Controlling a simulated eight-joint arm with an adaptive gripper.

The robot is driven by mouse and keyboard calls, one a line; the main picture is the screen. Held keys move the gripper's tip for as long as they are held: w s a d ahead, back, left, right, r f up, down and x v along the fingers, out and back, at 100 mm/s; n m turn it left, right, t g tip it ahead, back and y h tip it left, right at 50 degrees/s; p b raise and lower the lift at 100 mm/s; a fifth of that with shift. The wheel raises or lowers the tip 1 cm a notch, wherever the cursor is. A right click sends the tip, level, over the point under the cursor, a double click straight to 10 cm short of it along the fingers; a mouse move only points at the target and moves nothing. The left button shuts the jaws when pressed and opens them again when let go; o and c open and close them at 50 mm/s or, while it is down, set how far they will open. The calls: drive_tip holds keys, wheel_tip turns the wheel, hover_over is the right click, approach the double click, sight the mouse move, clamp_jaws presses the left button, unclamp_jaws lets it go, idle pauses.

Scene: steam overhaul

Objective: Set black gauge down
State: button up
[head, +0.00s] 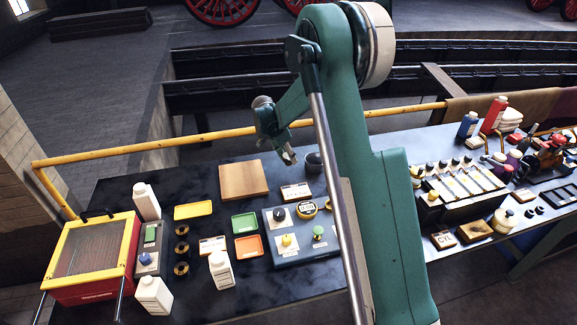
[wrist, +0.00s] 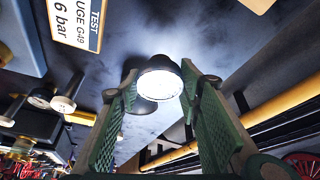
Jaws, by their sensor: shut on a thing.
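The black gauge (wrist: 160,82) sits between the two green fingertips of my gripper (wrist: 161,88) in the wrist view. Its round face is bright white and its body is dark. A dark round patch, perhaps its shadow, lies on the bench top behind it, so it seems a little above the surface. In the head view my gripper (head: 288,156) is over the back of the dark bench (head: 130,190), behind a card (head: 296,191); the gauge is hard to make out there. The card reading "TEST GAUGE G49 6 bar" (wrist: 77,22) is close by in the wrist view.
A wooden board (head: 243,180) lies left of my gripper. A dark cylindrical thing (head: 313,162) stands just right of it. A grey panel with knobs (head: 290,245) is in front. Green (head: 245,223) and orange (head: 249,247) trays lie left. A yellow rail (head: 230,134) runs behind.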

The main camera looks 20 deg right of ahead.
sight(288, 164)
drive_tip(key=shift+f, duration=0.6)
drive_tip(key=shift+f, duration=1.85)
drive_tip(key=shift+f, duration=0.2)
drive_tip(key=o, duration=1)
drive_tip(key=shift+o, duration=0.2)
drive_tip(key=shift+r, duration=0.2)
drive_tip(key=v, duration=1.2)
